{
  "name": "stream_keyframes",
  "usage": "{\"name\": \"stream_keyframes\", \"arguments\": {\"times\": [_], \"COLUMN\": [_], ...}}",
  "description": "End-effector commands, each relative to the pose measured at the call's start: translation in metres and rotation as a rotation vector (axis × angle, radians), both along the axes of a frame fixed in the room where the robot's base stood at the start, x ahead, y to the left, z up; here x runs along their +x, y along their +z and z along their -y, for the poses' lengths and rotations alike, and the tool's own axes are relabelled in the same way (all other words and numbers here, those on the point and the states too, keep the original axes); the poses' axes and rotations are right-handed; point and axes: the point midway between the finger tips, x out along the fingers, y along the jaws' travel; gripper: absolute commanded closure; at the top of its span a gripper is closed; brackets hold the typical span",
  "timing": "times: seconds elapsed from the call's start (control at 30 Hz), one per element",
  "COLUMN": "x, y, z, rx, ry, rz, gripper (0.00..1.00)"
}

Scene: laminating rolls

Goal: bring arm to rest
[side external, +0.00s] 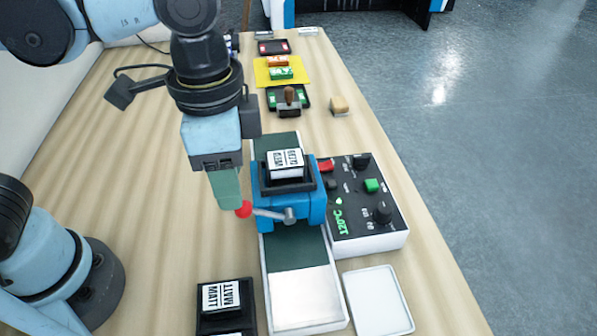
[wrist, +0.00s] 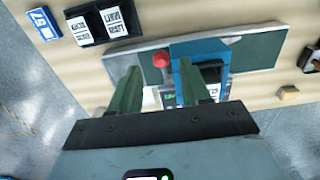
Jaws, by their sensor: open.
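My gripper (side external: 227,203) is open, with green fingers pointing down, just left of the blue laminator (side external: 318,210). Its fingers show apart and empty in the wrist view (wrist: 160,88). The laminator's lever has a red knob (side external: 243,209) close beside my fingertips; I cannot tell whether they touch. The red knob also shows in the wrist view (wrist: 161,59), beyond the gap between the fingers. A white-labelled roll box (side external: 285,163) sits in the black holder on top of the laminator. My arm is bent above the table, away from its base at the lower left.
A control box (side external: 397,225) showing 120°C stands right of the laminator. A white tray (side external: 407,312) and a black tray (side external: 210,323) with a labelled box lie in front.

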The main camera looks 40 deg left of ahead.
Motion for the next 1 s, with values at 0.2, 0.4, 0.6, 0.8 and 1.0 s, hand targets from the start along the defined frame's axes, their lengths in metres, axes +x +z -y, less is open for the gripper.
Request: {"name": "stream_keyframes", "arguments": {"times": [0.2, 0.4, 0.6, 0.8, 1.0], "x": [0.012, 0.046, 0.066, 0.070, 0.071], "y": [-0.005, -0.020, -0.032, -0.036, -0.036], "z": [-0.017, -0.079, -0.144, -0.178, -0.183], "rx": [-0.036, -0.145, -0.218, -0.241, -0.244], "ry": [0.082, 0.361, 0.622, 0.747, 0.762], "rz": [0.046, 0.236, 0.452, 0.574, 0.591], "gripper": [0.53, 0.53, 0.53, 0.53, 0.53]}}
